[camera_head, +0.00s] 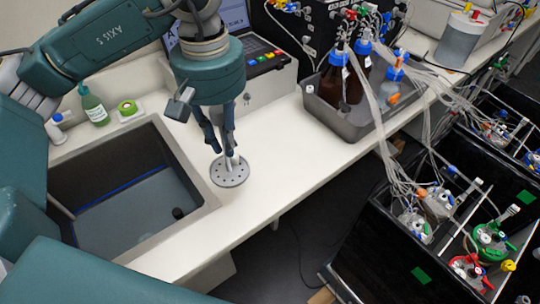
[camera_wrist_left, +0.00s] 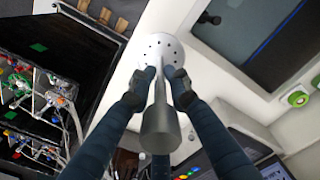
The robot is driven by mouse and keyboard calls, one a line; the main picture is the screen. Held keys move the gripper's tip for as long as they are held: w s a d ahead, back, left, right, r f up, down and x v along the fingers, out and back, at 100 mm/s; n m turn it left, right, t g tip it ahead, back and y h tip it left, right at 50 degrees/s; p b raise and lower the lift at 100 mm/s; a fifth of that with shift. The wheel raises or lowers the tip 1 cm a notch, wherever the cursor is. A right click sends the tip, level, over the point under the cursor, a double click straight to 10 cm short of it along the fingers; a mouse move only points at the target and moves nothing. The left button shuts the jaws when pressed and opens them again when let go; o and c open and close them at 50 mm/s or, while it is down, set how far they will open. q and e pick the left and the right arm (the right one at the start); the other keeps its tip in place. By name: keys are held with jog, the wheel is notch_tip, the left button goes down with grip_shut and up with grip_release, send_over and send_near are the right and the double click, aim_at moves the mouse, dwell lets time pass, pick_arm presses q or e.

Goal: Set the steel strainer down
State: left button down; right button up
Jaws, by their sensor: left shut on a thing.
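The steel strainer is a round perforated disc (camera_head: 230,171) with a thin stem, seen in the head view at the right of the sink. My left gripper (camera_head: 227,150) is shut on its stem, with the disc below the fingers. In the left wrist view the strainer (camera_wrist_left: 160,125) runs between the fingertips of the gripper (camera_wrist_left: 160,75), its disc beyond them over the white counter. I cannot tell whether the disc touches the counter. My right gripper is not in view.
The sink (camera_head: 205,208) lies left of the strainer. The counter (camera_head: 285,165) is clear to the right, up to a grey tray (camera_head: 338,146) with bottles and tubing.

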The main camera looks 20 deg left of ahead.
pick_arm(q)
jog(key=w+n, duration=0.2)
jog(key=n, duration=0.1)
jog(key=w+n, duration=0.1)
jog(key=n, duration=0.1)
jog(key=shift+w+d+r, duration=0.25)
jog(key=shift+d+r, duration=0.05)
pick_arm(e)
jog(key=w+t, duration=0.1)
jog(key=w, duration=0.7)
pick_arm(q)
jog(key=w+d+r+n, duration=0.1)
jog(key=w+r+n, duration=0.25)
jog(key=n, duration=0.95)
jog(key=w+d+r+n, duration=0.2)
jog(key=w+n, duration=0.2)
jog(key=n, duration=1)
notch_tip(320, 180, down, 20)
jog(key=p, duration=0.2)
jog(key=shift+w+p, duration=0.15)
jog(key=shift+p, duration=0.15)
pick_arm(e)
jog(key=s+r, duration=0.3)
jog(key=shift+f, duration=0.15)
